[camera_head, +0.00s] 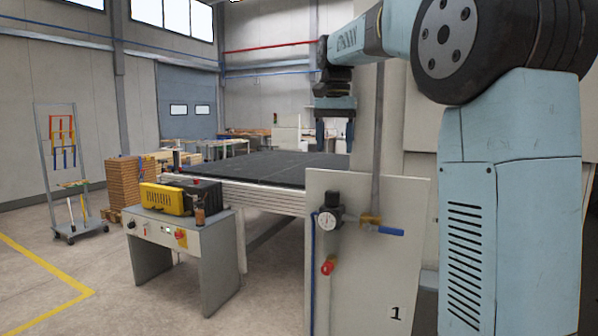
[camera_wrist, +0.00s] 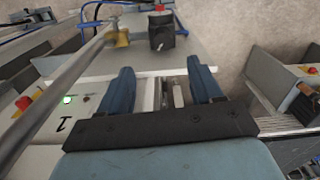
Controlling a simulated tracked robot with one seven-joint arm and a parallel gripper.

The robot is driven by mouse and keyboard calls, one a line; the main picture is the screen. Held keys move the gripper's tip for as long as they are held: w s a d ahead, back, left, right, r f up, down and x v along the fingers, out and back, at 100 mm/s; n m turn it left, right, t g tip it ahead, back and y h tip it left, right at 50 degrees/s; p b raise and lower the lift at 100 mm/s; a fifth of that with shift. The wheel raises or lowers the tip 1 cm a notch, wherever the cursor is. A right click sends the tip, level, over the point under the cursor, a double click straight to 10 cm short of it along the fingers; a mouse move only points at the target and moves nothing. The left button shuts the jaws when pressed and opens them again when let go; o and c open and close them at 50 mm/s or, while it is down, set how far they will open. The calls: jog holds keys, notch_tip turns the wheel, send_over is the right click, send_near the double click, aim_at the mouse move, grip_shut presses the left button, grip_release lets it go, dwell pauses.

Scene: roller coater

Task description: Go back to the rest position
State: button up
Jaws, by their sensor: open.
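My gripper (camera_head: 335,133) hangs from my light blue arm in the head view, pointing down, above the far part of the dark conveyor bed. In the wrist view my gripper (camera_wrist: 158,82) shows two blue fingers spread apart with nothing between them. Beyond the fingers lies the cream machine panel (camera_head: 355,270), marked 1, with a pressure regulator and a brass valve. The panel also shows in the wrist view (camera_wrist: 205,52). The gripper appears clear of all surfaces.
A grey control desk (camera_head: 180,235) with a yellow device (camera_head: 167,198) on top stands left of the conveyor bed (camera_head: 275,168). A vertical grey pipe (camera_head: 377,140) rises from the brass valve (camera_head: 370,220) close to my arm. A tool rack (camera_head: 62,150) stands far left.

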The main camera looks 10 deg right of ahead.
jog(key=s+f+n+t, duration=0.2)
jog(key=s+f, duration=0.7)
jog(key=s, duration=0.5)
jog(key=s+f+n+t, duration=0.3)
jog(key=s+f, duration=0.7)
jog(key=s, duration=0.4)
jog(key=shift+s+d+n, duration=0.2)
jog(key=shift+d+n, duration=0.2)
jog(key=shift+n, duration=0.1)
dwell(2.0)
